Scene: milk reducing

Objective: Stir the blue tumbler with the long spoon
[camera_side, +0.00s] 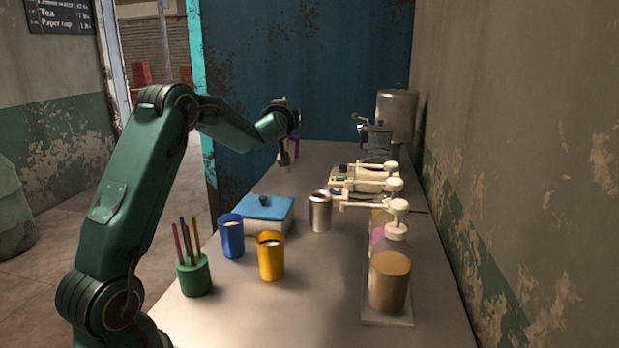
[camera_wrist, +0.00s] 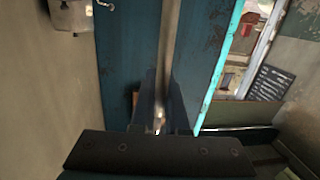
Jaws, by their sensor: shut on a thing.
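The blue tumbler (camera_side: 232,243) stands upright at the left edge of the counter, with pale contents showing at its top. My gripper (camera_side: 284,158) is far behind it, above the back part of the counter. In the wrist view my gripper (camera_wrist: 163,105) is shut on a long metallic rod (camera_wrist: 170,40), which appears to be the long spoon's handle. The rod runs from between the fingers to the top of the picture. The spoon's bowl cannot be made out, and the spoon is not clear in the side view.
A yellow-orange tumbler (camera_side: 271,264) and a green cup with coloured sticks (camera_side: 194,277) stand near the blue tumbler. Behind are a blue-topped box (camera_side: 264,208) and a metal can (camera_side: 320,214). Pump bottles (camera_side: 390,283) line the right.

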